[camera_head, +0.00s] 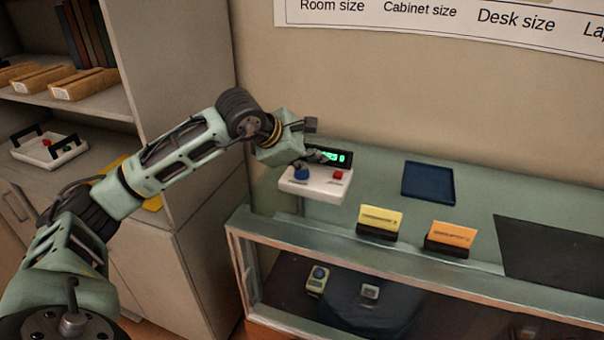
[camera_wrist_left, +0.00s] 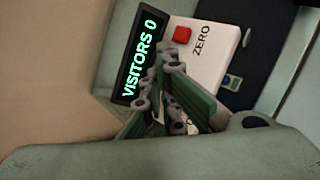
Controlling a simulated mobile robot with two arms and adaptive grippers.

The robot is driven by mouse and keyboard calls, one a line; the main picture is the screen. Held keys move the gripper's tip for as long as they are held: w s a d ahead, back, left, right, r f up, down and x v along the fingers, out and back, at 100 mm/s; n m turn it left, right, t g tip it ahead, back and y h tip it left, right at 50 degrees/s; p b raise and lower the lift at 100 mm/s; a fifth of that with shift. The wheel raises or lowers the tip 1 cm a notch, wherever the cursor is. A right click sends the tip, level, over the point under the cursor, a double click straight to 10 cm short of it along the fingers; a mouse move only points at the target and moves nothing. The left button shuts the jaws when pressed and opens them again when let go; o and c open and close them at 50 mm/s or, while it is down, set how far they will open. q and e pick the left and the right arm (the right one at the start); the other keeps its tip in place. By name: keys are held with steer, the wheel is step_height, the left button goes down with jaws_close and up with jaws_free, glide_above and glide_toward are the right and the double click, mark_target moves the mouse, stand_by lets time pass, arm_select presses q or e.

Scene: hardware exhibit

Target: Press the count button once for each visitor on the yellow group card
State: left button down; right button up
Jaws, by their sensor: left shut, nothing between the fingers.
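The counter box (camera_head: 318,190) is white, with a blue button (camera_head: 301,174) and a red button (camera_head: 338,175) on top. The red button (camera_wrist_left: 182,35) is labelled ZERO in the left wrist view. Its display (camera_wrist_left: 141,62) reads VISITORS 0; in the head view the display (camera_head: 335,157) is partly covered by my arm. My left gripper (camera_head: 301,163) is shut and empty, just above and behind the blue button; I cannot tell if it touches. Its fingers (camera_wrist_left: 170,75) hide the blue button in the wrist view. The yellow card (camera_head: 381,218) stands in a black holder; its print is unreadable. My right gripper is not in view.
An orange card (camera_head: 452,234) in a black holder stands right of the yellow one. A dark blue tray (camera_head: 428,182) and a black mat (camera_head: 555,254) lie on the glass case (camera_head: 345,238). A shelf unit (camera_head: 190,80) stands at left, beside my left arm.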

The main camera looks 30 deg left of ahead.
arm_select(q)
steer(key=shift+f+b, duration=0.5)
steer(key=shift+b, duration=0.05)
stand_by(0.6)
steer(key=shift+r, duration=0.1)
steer(key=shift+r+p, duration=0.5)
steer(key=shift+r, duration=0.3)
step_height(320, 180, up, 5)
steer(key=p, duration=0.3)
stand_by(0.3)
stand_by(1.9)
